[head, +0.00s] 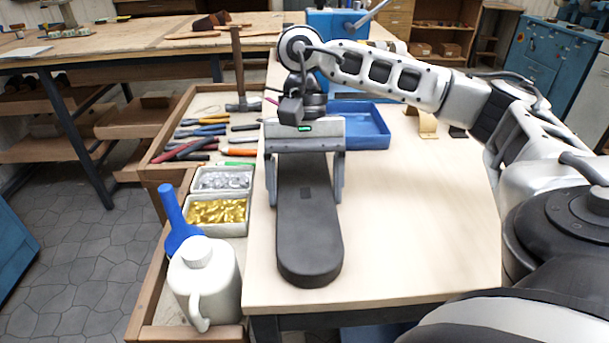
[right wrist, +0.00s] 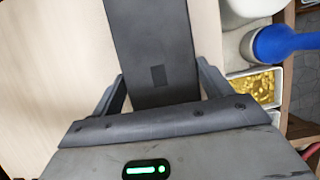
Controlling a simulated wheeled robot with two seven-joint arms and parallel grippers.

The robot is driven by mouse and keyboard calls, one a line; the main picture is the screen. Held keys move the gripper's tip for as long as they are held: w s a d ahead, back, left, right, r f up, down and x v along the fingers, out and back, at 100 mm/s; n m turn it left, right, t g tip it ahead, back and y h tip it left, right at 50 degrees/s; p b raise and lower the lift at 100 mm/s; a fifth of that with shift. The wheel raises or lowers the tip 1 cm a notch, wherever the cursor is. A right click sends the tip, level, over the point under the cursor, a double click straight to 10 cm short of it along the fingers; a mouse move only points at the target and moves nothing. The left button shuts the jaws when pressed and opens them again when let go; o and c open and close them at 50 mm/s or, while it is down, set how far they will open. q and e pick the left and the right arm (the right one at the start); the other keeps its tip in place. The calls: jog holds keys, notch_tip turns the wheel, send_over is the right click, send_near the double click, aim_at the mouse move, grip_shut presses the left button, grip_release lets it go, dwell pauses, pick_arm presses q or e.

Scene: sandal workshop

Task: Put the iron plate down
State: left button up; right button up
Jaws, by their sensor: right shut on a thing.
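The iron plate (head: 311,243) is a long dark grey bar with a rounded near end and a small square mark on its face. It lies flat over the left part of the light wooden table (head: 420,220), its long side pointing towards me. My right gripper (head: 306,194) is shut across its width, one finger on each side. In the right wrist view the plate (right wrist: 152,45) runs between both fingers. I cannot tell whether its underside touches the table. The gripper body hides its far end. My left gripper is not in view.
A blue tray (head: 376,143) stands behind the gripper. Left of the table, a wooden tool tray (head: 172,143) holds pliers and a hammer (head: 240,80). Bins of silver and gold pieces (head: 216,212), a white jug (head: 207,280) and a blue bottle (head: 178,225) stand nearby.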

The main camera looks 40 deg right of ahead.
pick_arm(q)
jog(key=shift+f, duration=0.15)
pick_arm(e)
jog(key=o, duration=1.9)
jog(key=shift+f, duration=0.1)
jog(key=shift+c, duration=0.2)
jog(key=shift+o, duration=0.9)
jog(key=shift+r, duration=0.5)
pick_arm(q)
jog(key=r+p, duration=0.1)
jog(key=p, duration=0.1)
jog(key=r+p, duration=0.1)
jog(key=p, duration=0.1)
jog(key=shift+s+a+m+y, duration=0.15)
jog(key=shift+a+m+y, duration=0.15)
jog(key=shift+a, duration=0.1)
pick_arm(e)
jog(key=v, duration=1.1)
jog(key=shift+r, duration=0.15)
